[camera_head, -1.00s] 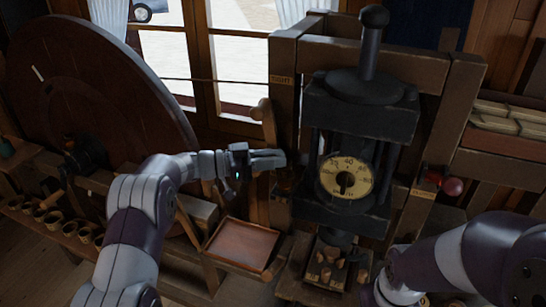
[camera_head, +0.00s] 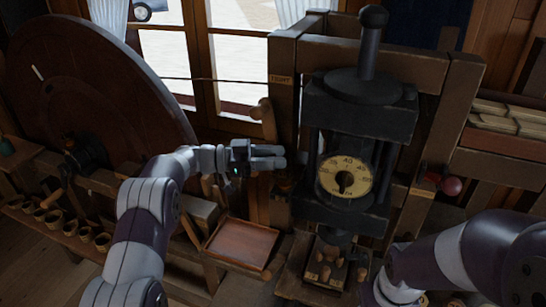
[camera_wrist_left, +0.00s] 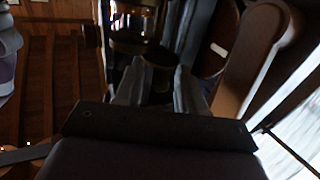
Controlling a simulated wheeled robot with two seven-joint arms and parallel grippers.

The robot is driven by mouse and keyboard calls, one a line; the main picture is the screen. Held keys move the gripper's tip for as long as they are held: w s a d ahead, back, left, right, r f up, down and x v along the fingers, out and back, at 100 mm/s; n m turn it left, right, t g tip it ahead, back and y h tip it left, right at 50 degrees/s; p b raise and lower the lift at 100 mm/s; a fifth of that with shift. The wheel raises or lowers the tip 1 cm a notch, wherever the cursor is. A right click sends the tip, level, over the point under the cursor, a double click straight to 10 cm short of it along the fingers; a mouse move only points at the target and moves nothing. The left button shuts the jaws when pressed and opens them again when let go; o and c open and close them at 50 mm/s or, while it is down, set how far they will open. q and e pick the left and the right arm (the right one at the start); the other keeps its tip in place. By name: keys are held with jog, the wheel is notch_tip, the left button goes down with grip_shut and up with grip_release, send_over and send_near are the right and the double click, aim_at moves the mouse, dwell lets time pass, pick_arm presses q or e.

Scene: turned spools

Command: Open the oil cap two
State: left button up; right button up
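My left gripper (camera_head: 284,157) reaches in from the left, in front of the press's left post. Its two fingers show apart with nothing between them, also in the left wrist view (camera_wrist_left: 160,72). A small dark, brass-toned round fitting (camera_head: 285,184), perhaps the oil cap, sits at the post just below the fingertips. In the left wrist view a brass-rimmed, glassy cup (camera_wrist_left: 135,42) lies just beyond the fingertips; I cannot tell whether they touch it. No label shows which cap is number two. My right arm enters at lower right; its gripper is out of view.
The black press with its round dial (camera_head: 345,177) stands right of the gripper. A rounded wooden lever (camera_head: 263,112) stands close above it. A shallow tray (camera_head: 241,243) lies below. A large dark wheel (camera_head: 95,75) fills the left.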

pick_arm(q)
jog(key=s+a+b, duration=0.1)
jog(key=a+b, duration=0.4)
jog(key=a, duration=0.7)
jog(key=shift+s+a, duration=0.2)
jog(key=shift+a, duration=0.1)
